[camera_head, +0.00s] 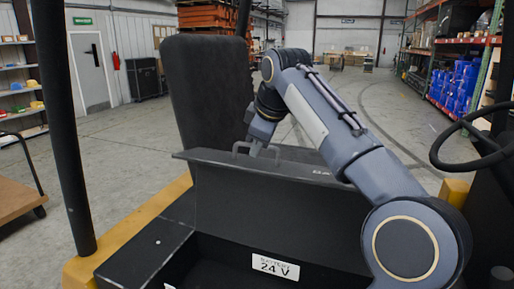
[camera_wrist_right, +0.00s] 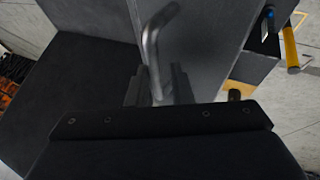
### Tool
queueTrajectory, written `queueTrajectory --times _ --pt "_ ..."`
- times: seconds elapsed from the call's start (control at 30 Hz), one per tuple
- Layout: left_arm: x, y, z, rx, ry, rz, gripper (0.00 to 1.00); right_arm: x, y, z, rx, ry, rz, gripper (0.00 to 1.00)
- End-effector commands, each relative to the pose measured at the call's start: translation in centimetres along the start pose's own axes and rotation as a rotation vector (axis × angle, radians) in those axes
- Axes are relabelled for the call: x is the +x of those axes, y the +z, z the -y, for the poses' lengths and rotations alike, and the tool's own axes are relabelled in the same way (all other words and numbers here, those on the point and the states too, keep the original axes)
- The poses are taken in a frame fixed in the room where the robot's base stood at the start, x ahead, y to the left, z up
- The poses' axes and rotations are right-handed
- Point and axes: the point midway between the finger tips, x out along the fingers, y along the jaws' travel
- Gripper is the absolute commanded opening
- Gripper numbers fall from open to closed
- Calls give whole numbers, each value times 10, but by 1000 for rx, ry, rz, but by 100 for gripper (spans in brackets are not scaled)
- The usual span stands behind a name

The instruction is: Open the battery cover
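The black battery cover (camera_head: 270,205) stands raised on its edge in the head view, with the open battery compartment in front of it. A "24 V" label (camera_head: 274,267) shows inside the compartment. A grey bar handle (camera_head: 240,147) sits at the cover's upper edge. My right gripper (camera_head: 258,147) reaches down to this handle. In the right wrist view the handle (camera_wrist_right: 152,45) runs in between the two fingers of my right gripper (camera_wrist_right: 157,85), which look closed around it; the contact is partly hidden. My left gripper is not in view.
The black seat backrest (camera_head: 208,92) stands right behind the cover. A dark post (camera_head: 65,130) rises at left and a steering wheel (camera_head: 470,150) is at right. A yellow body edge (camera_head: 135,222) borders the compartment. Open floor and shelves lie beyond.

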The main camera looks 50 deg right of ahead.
Motion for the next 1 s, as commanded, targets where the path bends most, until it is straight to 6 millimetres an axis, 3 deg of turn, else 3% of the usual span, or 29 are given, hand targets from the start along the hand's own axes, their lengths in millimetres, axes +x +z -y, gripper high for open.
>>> queueTrajectory --times 0.2,0.4,1.0 --pt "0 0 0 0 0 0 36 -40 0 -1 2 3 -5 19" --pt "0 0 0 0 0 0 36 -59 0 -1 2 2 -3 19" --pt "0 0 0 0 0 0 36 -61 0 -1 2 2 -2 19"
